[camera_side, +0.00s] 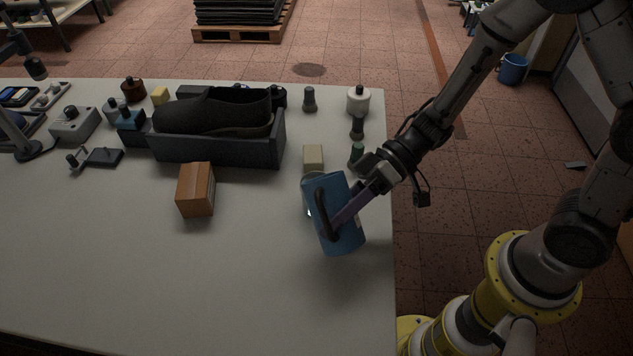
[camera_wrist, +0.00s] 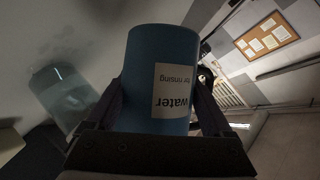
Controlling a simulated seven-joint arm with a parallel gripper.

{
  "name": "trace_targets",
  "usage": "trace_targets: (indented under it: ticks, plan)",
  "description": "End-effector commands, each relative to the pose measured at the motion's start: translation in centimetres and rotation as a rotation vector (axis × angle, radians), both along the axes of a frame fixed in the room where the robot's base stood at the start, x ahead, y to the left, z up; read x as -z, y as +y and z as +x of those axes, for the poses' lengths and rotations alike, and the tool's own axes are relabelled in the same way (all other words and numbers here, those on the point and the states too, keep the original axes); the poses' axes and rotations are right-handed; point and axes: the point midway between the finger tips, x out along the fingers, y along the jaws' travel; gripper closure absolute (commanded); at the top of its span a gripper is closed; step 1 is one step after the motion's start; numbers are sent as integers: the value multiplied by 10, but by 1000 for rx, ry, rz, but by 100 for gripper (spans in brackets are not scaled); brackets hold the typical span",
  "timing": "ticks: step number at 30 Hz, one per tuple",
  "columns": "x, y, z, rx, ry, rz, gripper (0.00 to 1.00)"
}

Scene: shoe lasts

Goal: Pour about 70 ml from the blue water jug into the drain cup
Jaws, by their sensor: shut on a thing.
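The blue water jug (camera_side: 344,232) is tilted, its upper end leaning left in the side view, with its dark handle facing the camera. My gripper (camera_side: 349,207) is shut on the jug's body, with purple fingers on both sides of it. In the wrist view the jug (camera_wrist: 160,70) fills the middle between the fingers (camera_wrist: 158,105), and its white label reads "water for rinsing" upside down. A clear cup, apparently the drain cup (camera_wrist: 62,95), stands left of the jug there. In the side view it is mostly hidden behind the jug. No falling stream is visible.
A small orange-brown box (camera_side: 195,190) stands left of the jug. A dark bin (camera_side: 218,150) holding a shoe, a beige block (camera_side: 313,158) and several bottles stand behind. The table's (camera_side: 200,285) front area is clear; its right edge is close to the jug.

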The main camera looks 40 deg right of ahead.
Motion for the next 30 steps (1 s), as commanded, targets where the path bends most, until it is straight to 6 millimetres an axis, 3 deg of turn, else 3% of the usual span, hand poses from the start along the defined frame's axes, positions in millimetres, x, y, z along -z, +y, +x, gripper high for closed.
trace_targets:
  ticks: [17,30]
  plan:
    - [2,-1,1,1,-34,-8,84]
    - [15,-2,-9,-1,-285,-71,84]
